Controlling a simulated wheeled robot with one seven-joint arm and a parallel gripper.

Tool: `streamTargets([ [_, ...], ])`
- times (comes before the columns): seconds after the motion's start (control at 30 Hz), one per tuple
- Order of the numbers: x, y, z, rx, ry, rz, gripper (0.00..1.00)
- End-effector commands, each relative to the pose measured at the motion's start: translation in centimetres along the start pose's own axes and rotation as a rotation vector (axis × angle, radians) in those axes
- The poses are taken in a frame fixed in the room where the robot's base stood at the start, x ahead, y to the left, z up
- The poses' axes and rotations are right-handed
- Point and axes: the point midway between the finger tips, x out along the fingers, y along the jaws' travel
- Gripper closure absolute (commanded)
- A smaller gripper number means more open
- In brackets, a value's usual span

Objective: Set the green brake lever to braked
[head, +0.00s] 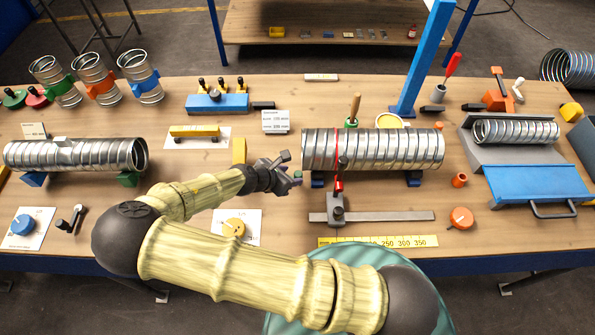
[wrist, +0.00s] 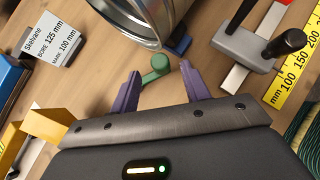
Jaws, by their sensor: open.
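The green brake lever (wrist: 155,69) shows in the wrist view as a short arm with a round end. It lies between the tips of my open gripper (wrist: 160,70), apart from or only close to the purple fingers; contact cannot be told. In the head view my gripper (head: 289,168) is over the table, just left of the long spiral duct (head: 390,149). Only a small green spot of the lever (head: 298,174) shows there beside the fingers. Any marks for its braked position are not visible.
The open duct end (wrist: 140,18) is close beyond the fingers. A grey clamp (head: 337,207) with a red-and-black handle stands on a steel rail to the right. A yellow block (head: 239,151) and a label card (head: 276,122) are to the left and behind.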

Motion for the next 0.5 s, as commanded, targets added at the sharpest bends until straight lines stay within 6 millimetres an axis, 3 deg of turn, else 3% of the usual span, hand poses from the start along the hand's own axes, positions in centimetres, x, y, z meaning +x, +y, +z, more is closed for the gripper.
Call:
streamTargets([
  [0.23,4.0,-0.1,0.2,0.002,0.000,-0.003,0.54],
  [0.5,5.3,0.0,0.1,0.002,0.000,-0.001,0.54],
])
